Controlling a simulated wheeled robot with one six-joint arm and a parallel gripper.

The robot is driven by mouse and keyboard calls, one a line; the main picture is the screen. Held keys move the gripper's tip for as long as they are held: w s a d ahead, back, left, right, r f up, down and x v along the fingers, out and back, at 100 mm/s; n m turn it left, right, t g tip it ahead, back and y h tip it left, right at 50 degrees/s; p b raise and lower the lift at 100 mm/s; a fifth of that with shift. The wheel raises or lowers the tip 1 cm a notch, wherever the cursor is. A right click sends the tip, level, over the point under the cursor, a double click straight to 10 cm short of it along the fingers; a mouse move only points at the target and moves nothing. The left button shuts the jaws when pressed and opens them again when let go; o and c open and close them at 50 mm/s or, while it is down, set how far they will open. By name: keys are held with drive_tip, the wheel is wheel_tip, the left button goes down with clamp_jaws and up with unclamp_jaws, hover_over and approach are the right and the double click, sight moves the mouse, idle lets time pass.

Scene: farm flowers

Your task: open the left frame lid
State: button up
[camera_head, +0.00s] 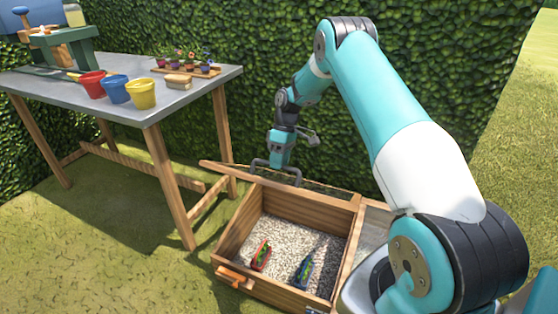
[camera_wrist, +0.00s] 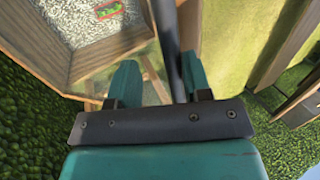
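The left frame (camera_head: 228,240) is a wooden box with a gravel floor, also in the wrist view (camera_wrist: 75,82). Its lid (camera_head: 325,190), wood-edged with a clear pane, stands raised at the box's back edge, so the inside is exposed. A dark grey bar handle (camera_head: 277,163) is on the lid. My gripper (camera_head: 278,164) is at this handle. In the wrist view the fingers (camera_wrist: 160,80) are apart, with the handle bar (camera_wrist: 167,35) between them, close to the right finger. A gap shows beside the left finger. Whether the bar touches is unclear.
A red planter (camera_head: 261,256) and a blue planter (camera_head: 303,270) lie in the frame. An orange piece (camera_head: 235,277) is on its front. A table (camera_head: 125,75) with red, blue and yellow pots stands left. A hedge (camera_head: 240,90) is behind. Grass is clear front left.

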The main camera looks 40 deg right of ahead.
drive_tip(key=shift+a+r, duration=0.1)
drive_tip(key=shift+r, duration=0.1)
drive_tip(key=p+v, duration=0.9)
drive_tip(key=v, duration=0.8)
drive_tip(key=shift+p, duration=0.3)
drive_tip(key=shift+w, duration=0.1)
